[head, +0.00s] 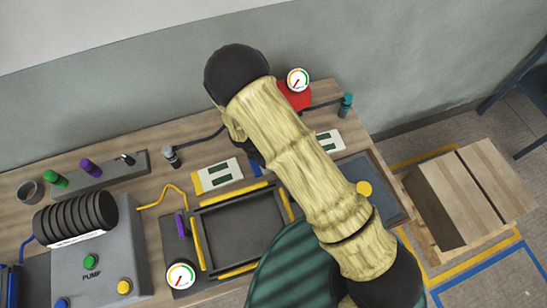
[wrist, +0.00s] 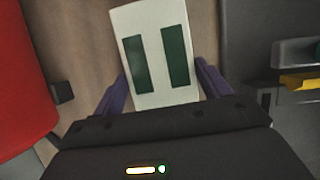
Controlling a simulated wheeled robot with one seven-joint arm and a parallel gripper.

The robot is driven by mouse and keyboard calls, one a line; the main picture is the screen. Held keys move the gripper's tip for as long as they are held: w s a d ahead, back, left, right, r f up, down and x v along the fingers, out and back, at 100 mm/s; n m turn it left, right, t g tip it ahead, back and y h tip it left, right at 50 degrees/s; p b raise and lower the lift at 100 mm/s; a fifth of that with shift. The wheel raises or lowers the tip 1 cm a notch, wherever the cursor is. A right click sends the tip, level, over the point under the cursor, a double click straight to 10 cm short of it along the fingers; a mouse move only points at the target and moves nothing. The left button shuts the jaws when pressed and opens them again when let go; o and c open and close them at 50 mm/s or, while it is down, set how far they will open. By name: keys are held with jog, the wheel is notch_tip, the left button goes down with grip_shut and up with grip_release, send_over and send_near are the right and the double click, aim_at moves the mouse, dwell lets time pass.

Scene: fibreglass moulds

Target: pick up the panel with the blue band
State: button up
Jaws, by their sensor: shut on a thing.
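My gripper (wrist: 164,88) has its purple fingers at the two long sides of a white panel (wrist: 155,60) with two dark green rectangles, and is shut on it. The panel's near end is hidden behind the gripper body in the wrist view. In the head view my arm covers most of this panel, but a small piece of its blue band (head: 253,165) shows beside the arm. Whether it touches the bench cannot be told.
A yellow-banded panel (head: 220,176) lies left of it, and another white panel (head: 329,140) lies right, partly behind my arm. The dark mould frame (head: 199,244) with yellow edges is in front. A red gauge unit (head: 296,97) stands behind. A wooden crate (head: 488,190) is at the right.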

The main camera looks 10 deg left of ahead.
notch_tip(320, 180, up, 10)
jog(key=b, duration=0.2)
dwell(0.5)
dwell(0.6)
